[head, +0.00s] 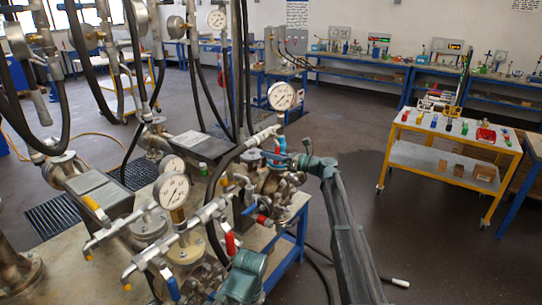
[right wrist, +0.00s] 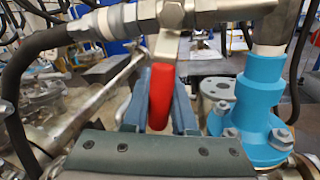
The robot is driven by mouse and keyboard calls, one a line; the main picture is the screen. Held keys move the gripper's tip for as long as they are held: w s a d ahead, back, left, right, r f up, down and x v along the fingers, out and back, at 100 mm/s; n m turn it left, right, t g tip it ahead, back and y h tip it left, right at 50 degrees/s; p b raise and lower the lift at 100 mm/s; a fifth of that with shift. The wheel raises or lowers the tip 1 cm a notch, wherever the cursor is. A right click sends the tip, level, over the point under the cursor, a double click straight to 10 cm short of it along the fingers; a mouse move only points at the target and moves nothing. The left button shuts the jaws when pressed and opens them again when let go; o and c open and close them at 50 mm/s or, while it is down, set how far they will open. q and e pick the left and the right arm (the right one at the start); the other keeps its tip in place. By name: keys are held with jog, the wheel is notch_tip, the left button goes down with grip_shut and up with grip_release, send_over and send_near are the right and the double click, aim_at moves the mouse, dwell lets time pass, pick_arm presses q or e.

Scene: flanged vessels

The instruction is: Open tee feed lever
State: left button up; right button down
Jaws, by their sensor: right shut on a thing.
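The tee feed lever shows in the right wrist view as a red-sleeved handle (right wrist: 160,97) hanging from a metal fitting (right wrist: 172,14) on a horizontal pipe. My right gripper (right wrist: 158,105) is shut on this handle, with one blue-grey finger on each side of it. In the head view my right gripper (head: 283,158) reaches in from the right to the pipework below a round gauge (head: 282,96). It is small there and partly merged with the fittings. A bright blue flanged fitting (right wrist: 262,105) stands close to the right of the fingers in the wrist view.
Dense pipes, black hoses and gauges (head: 171,190) crowd the left and middle. Another red handle (head: 230,243) is on the nearer pipework. A yellow-framed cart (head: 455,158) stands at the right, with free floor (head: 335,115) before it.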

jog(key=shift+s+a+r+m+t, duration=0.2)
jog(key=shift+s+m, duration=0.15)
jog(key=shift+m, duration=0.4)
jog(key=shift+s+a+r+m+t, duration=0.15)
jog(key=shift+s+a+r+m, duration=0.15)
jog(key=shift+m, duration=0.5)
jog(key=shift+s+a+r+m+t, duration=0.15)
jog(key=shift+s+m, duration=0.2)
jog(key=shift+m, duration=0.4)
jog(key=c, duration=0.7)
grip_release()
jog(key=b+v, duration=0.1)
jog(key=v, duration=1.2)
jog(key=shift+s+d+f+b, duration=0.1)
jog(key=shift+d+f+b, duration=0.15)
jog(key=shift+d+b, duration=0.1)
jog(key=shift+c, duration=0.4)
